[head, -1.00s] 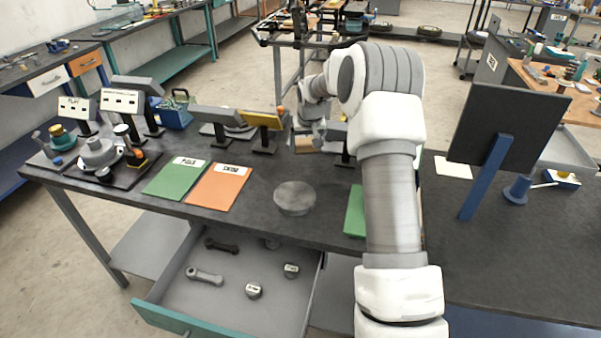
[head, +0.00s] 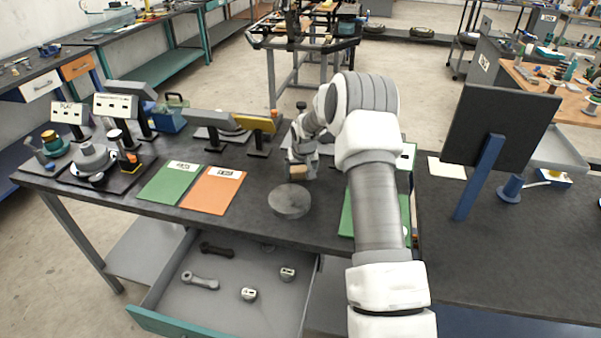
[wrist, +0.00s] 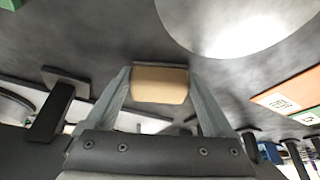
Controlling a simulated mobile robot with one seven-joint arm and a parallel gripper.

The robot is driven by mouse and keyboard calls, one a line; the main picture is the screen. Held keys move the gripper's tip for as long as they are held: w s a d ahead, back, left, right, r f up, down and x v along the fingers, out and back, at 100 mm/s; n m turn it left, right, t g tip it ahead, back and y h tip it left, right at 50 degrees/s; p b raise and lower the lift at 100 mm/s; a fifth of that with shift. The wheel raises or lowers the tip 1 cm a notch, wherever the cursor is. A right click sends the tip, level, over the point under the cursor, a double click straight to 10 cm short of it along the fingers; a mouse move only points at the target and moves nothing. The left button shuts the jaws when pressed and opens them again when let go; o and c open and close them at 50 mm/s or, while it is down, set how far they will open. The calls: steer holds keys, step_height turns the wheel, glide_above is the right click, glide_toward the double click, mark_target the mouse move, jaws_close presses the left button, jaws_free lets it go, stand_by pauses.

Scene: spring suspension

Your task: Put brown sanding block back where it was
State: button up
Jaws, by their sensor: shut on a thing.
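My gripper (head: 299,166) is over the dark workbench, just behind the round grey disc (head: 290,201). It is shut on the brown sanding block (wrist: 160,84), a tan block between the two fingertips in the wrist view. In the head view the block (head: 299,173) shows small under the gripper. In the wrist view the round disc (wrist: 235,25) lies beyond the block at the upper right. I cannot tell whether the block touches the bench top.
A green mat (head: 170,184) and an orange mat (head: 212,190) lie left of the disc. Display stands (head: 259,137) line the back edge. An open drawer (head: 225,283) with several metal parts juts out in front. A dark panel (head: 500,125) stands at the right.

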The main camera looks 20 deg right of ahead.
steer(key=o, duration=1)
steer(key=shift+f, duration=0.1)
steer(key=shift+o, duration=0.2)
